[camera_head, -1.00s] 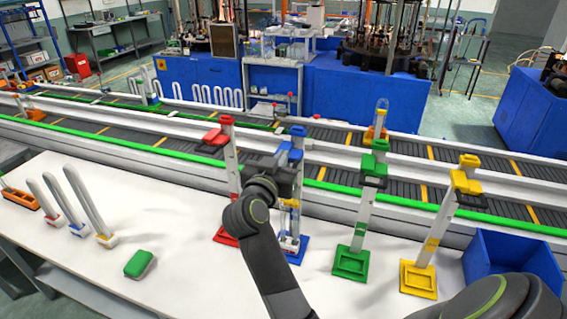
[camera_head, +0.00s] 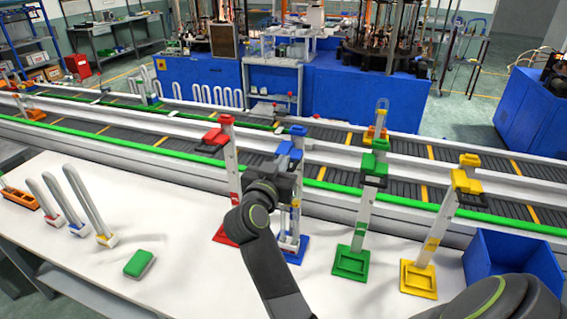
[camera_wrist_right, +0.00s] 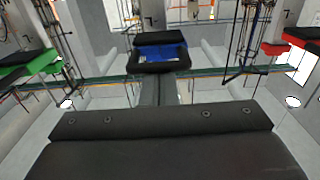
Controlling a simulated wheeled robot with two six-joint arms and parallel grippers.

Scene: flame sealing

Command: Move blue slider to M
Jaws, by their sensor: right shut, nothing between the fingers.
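The blue slider (camera_head: 289,149) sits high on the upright scale of the stand with the blue base (camera_head: 298,253). It also shows in the wrist view (camera_wrist_right: 160,53), beyond my fingers, with a black pad beside it. My right gripper (camera_head: 286,180) is shut and empty, just below the blue slider and in front of the upright. In the wrist view the dark fingers (camera_wrist_right: 160,120) fill the lower part, apart from the slider. My arm hides part of the upright, and I cannot read an M mark. My left gripper is not in view.
A red stand (camera_head: 225,236) is close at the left; a green stand (camera_head: 351,262) and a yellow stand (camera_head: 418,280) are at the right. A blue bin (camera_head: 500,258) is at far right. A green block (camera_head: 139,263) lies on the white table (camera_head: 180,212). A conveyor runs behind.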

